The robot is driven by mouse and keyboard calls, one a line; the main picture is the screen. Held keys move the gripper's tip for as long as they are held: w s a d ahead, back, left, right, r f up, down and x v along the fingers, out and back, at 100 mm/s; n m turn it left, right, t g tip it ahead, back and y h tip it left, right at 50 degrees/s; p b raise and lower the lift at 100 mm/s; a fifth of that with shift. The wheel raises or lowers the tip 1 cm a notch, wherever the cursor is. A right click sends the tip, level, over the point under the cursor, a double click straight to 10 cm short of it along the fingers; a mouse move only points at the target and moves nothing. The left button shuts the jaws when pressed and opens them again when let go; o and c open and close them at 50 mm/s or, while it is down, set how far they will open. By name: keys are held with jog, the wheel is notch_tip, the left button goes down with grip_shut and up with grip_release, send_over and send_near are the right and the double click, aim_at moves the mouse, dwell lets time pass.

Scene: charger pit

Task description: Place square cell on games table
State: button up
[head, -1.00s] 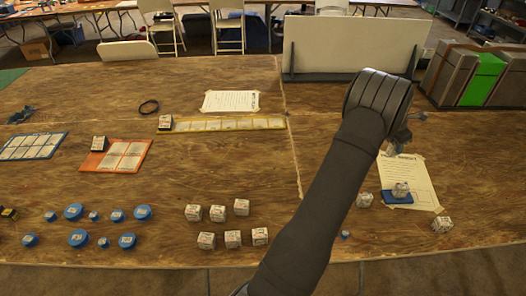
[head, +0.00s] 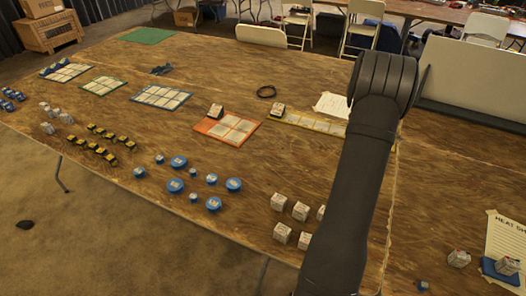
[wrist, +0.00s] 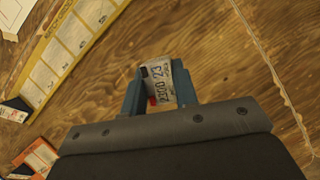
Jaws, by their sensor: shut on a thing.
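In the wrist view, my gripper (wrist: 158,80) is shut on a white square cell (wrist: 160,92) with black print and small dark and red marks. The cell is over bare wood, to the right of the yellow-edged mat. In the head view, my arm hides the gripper and held cell. The yellow mat (head: 316,123) has a row of pale squares and a dark-topped block (head: 278,108) at its left end; the mat also shows in the wrist view (wrist: 64,46). No mat label I can read says "games table".
An orange mat (head: 238,124) bears another block (head: 216,111). Blue (head: 161,96) and green (head: 103,86) mats lie farther left. Several white cubes (head: 279,201), blue discs (head: 233,184) and yellow-black pieces (head: 105,150) stand nearer the front. The wooden table has clear gaps.

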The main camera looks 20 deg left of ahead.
jog(key=s+a+n+y, duration=0.1)
jog(key=s+a+n, duration=0.2)
jog(key=a, duration=1.2)
jog(key=n+y, duration=0.3)
jog(key=n, duration=0.4)
send_over(206, 160)
jog(key=s+d, duration=0.1)
jog(key=s, duration=0.1)
notch_tip(206, 160, down, 7)
jog(key=shift+w+r, duration=0.1)
jog(key=shift+r, duration=0.05)
jog(key=shift+a+f, duration=0.2)
jog(key=shift+f, duration=1.85)
jog(key=shift+f, duration=0.1)
jog(key=o, duration=1.1)
jog(key=shift+c, duration=0.2)
